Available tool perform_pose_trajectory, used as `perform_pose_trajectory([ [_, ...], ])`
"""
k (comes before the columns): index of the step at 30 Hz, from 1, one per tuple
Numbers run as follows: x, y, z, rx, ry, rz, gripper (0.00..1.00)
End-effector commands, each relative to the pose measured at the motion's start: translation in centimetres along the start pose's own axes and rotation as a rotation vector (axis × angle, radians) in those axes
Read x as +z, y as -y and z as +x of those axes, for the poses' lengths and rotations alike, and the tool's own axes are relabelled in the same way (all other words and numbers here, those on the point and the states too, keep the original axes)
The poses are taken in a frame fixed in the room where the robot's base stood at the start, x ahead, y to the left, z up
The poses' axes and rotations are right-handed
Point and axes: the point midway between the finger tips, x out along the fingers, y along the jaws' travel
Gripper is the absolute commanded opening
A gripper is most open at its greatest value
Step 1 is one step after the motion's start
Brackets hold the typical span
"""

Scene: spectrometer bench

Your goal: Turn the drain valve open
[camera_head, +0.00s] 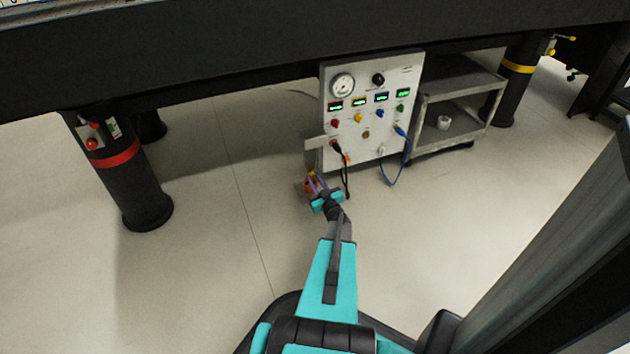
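My gripper (316,181) reaches out low over the floor, at the lower left corner of a white control panel. Its thin purplish fingers point away from me, and their gap is too small to read. A small orange and yellow part (310,186) sits at the fingers, on or beside a small brownish base; whether they touch it is unclear. It may be the drain valve, but no label or handle position can be read. The white panel (368,80) carries a round gauge, a black knob, several lit displays and coloured buttons.
A black bench (220,60) crosses overhead. A black leg with a red band (115,158) and red knobs stands left; a yellow-banded leg (518,68) stands right. Blue (391,181) and black cables hang from the panel. Floor is open left.

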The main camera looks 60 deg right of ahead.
Motion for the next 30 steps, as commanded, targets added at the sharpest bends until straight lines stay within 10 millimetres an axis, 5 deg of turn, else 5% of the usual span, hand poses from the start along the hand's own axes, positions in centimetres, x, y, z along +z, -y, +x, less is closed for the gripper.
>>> perform_pose_trajectory([
  [14,-0.17,-0.19,0.02,0.003,0.000,0.040,0.00],
  [30,-0.31,-0.29,0.04,0.004,0.001,0.295,0.00],
])
